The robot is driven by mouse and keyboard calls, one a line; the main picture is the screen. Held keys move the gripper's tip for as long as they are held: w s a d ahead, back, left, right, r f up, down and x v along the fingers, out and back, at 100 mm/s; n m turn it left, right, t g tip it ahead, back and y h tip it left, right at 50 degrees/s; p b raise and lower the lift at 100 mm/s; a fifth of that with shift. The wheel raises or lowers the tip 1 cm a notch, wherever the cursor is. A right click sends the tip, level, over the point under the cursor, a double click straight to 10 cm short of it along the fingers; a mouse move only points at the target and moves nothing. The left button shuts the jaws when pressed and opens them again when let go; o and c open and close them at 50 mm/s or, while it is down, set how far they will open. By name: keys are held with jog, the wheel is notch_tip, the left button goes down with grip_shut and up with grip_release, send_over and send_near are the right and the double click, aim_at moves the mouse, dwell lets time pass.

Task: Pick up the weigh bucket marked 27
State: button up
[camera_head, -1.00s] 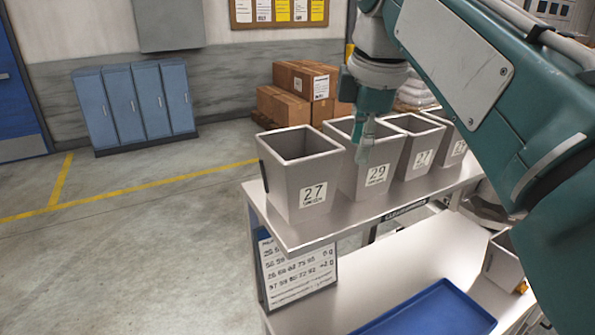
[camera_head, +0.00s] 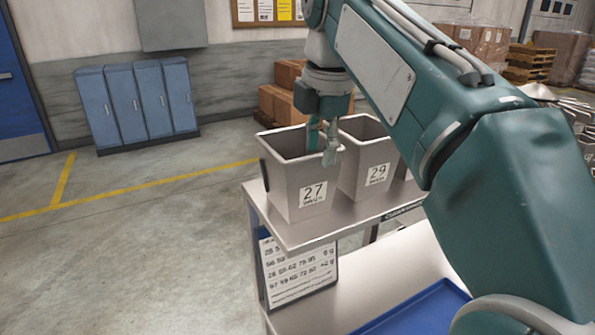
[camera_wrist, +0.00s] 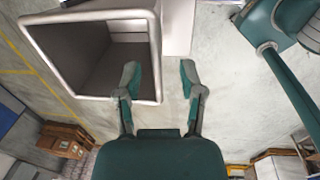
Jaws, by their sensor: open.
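The weigh bucket marked 27 (camera_head: 303,182) is a grey, open-topped, tapered box with a white label. It stands upright at the near left end of the upper shelf (camera_head: 318,228). My gripper (camera_head: 327,150) is over its right rim in the head view. In the wrist view, my gripper (camera_wrist: 159,75) is open, with one finger over the opening of a bucket (camera_wrist: 157,35) and the other outside its wall. That bucket's number is hidden there. I cannot tell how far the fingers reach down. Nothing is held.
The bucket marked 29 (camera_head: 372,165) stands close to the right of bucket 27. My arm hides the shelf beyond. Below are a lower surface (camera_head: 372,288), a blue tray (camera_head: 425,312) and a printed sign (camera_head: 298,270). Open floor (camera_head: 130,260) lies to the left.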

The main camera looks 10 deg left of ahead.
send_over(310, 204)
jog(key=shift+d+f, duration=0.2)
jog(key=shift+f, duration=2.65)
jog(key=shift+f, duration=0.25)
grip_shut()
